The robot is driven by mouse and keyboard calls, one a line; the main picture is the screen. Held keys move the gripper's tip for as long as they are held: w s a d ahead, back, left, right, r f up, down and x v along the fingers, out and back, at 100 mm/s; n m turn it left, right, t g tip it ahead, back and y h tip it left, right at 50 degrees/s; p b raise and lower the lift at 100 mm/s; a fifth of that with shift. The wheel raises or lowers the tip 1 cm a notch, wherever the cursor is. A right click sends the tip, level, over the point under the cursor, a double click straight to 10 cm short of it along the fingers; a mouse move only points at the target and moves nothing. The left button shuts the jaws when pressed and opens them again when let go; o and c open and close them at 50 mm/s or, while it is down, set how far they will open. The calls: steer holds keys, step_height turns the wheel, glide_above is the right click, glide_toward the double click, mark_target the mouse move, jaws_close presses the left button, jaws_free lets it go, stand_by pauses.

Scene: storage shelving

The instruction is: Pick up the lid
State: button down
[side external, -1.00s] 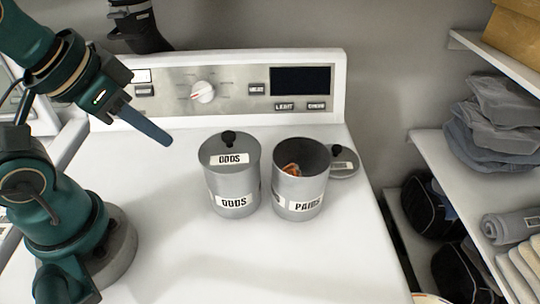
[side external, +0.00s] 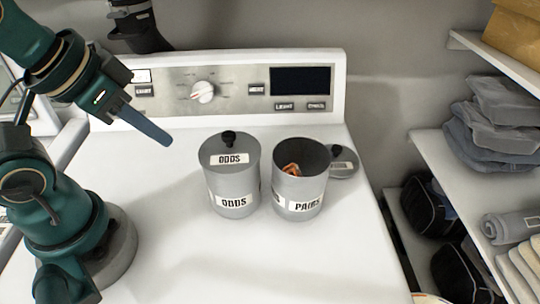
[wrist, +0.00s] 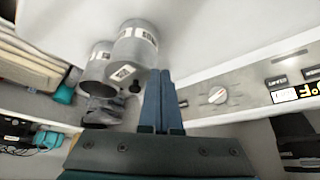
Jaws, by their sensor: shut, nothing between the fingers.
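A grey canister labelled ODDS (side external: 233,190) stands upright on the white machine top. Its lid (side external: 229,150), with a black knob and an ODDS label, sits on it. The canister also shows upside down in the wrist view (wrist: 136,42). To its right stands an open canister labelled PAIRS (side external: 299,195), with something orange-red inside. A second grey lid (side external: 343,163) with a dark knob lies on the surface behind it, partly hidden by that canister. My gripper (side external: 165,143) is shut and empty, left of the ODDS canister and apart from it. Its closed fingers show in the wrist view (wrist: 160,74).
A control panel with a dial (side external: 203,92) rises along the back of the machine top. Shelves with folded grey clothes (side external: 495,115) stand at the right. The white surface in front of the canisters is clear.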

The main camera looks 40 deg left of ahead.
stand_by(0.4)
steer(key=c, duration=0.6)
jaws_free()
steer(key=w+d+r+m+t, duration=0.1)
steer(key=w+r+t, duration=0.1)
steer(key=w+r, duration=0.55)
steer(key=m+g+h, duration=0.2)
steer(key=m, duration=0.1)
glide_above(335, 147)
steer(key=s+a, duration=0.2)
step_height(335, 147, down, 11)
steer(key=shift+g, duration=0.8)
steer(key=f, duration=0.3)
steer(key=d+f, duration=0.1)
steer(key=f, duration=0.2)
steer(key=shift+s+d, duration=0.1)
steer(key=shift+x, duration=2.3)
